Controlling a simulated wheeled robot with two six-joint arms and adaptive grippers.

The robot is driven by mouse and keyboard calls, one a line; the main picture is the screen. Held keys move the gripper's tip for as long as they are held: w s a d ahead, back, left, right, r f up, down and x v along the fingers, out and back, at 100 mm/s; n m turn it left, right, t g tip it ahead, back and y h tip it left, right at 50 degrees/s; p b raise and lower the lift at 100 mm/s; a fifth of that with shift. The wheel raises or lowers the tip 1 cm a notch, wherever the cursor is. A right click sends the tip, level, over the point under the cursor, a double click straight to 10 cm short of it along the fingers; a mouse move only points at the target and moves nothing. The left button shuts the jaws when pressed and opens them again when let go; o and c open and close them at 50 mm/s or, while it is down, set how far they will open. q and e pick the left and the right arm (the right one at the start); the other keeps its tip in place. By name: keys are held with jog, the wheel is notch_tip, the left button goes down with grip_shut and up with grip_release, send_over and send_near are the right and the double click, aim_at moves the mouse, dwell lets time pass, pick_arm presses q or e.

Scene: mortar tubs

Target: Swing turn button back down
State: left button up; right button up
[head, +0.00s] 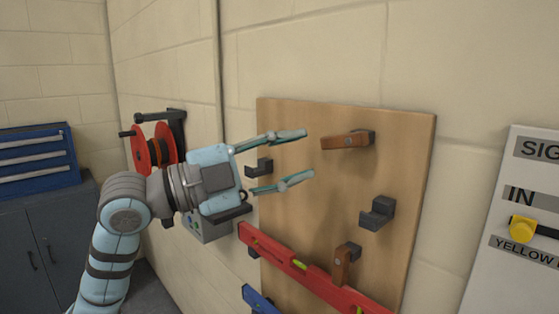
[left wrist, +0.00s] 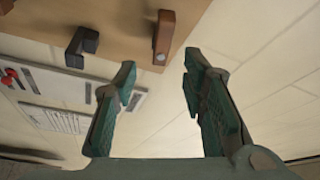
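The upper brown turn button (head: 345,141) sits level on the wooden board (head: 300,215), its free end pointing left from a dark block. My left gripper (head: 308,153) is open and empty, just left of that free end. In the left wrist view a brown turn button (left wrist: 162,38) shows ahead of the open left gripper (left wrist: 159,60), its end lined up with the gap between the fingers; no contact is visible. A second brown turn button (head: 342,265) stands nearly upright lower down, by the red level. My right gripper is out of view.
A red level (head: 318,281) lies across the lower board, with a blue tool (head: 257,299) below. Dark hooks (head: 377,213) stick out from the board. A sign panel (head: 530,190) stands at right.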

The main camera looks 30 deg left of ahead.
pick_arm(q)
jog(key=shift+v, duration=1.1)
jog(key=shift+d, duration=0.1)
jog(key=shift+c, duration=0.4)
